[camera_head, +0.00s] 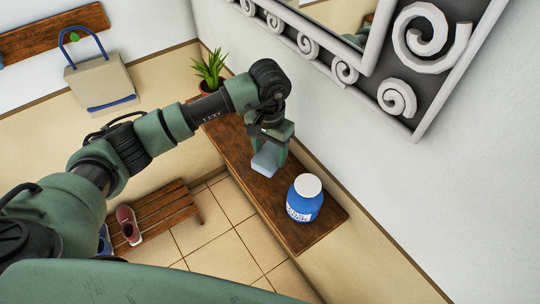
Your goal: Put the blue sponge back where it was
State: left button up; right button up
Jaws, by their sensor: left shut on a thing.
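The blue sponge (265,160) is a pale blue block at the middle of the head view. My left gripper (270,147) points down and is shut on the sponge, over the wooden shelf (273,191). I cannot tell whether the sponge touches the shelf top. The gripper hides part of the sponge. My right gripper is not in view.
A blue jar with a white lid (304,198) stands on the shelf near the sponge, to its right. A potted plant (209,71) is at the shelf's far end. A mirror frame (400,60) hangs above. A slatted bench (165,212) with shoes is below left.

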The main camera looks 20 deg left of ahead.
aim_at(270, 153)
pick_arm(q)
jog(key=f, duration=0.1)
jog(key=f+p, duration=0.1)
jog(key=f, duration=0.2)
jog(key=shift+w+p, duration=0.3)
jog(key=shift+w, duration=0.05)
jog(key=shift+f, duration=0.2)
jog(key=shift+s, duration=0.15)
jog(key=shift+f+b, duration=0.2)
jog(key=shift+b, duration=0.2)
jog(key=o, duration=1.3)
jog(key=shift+r, duration=0.1)
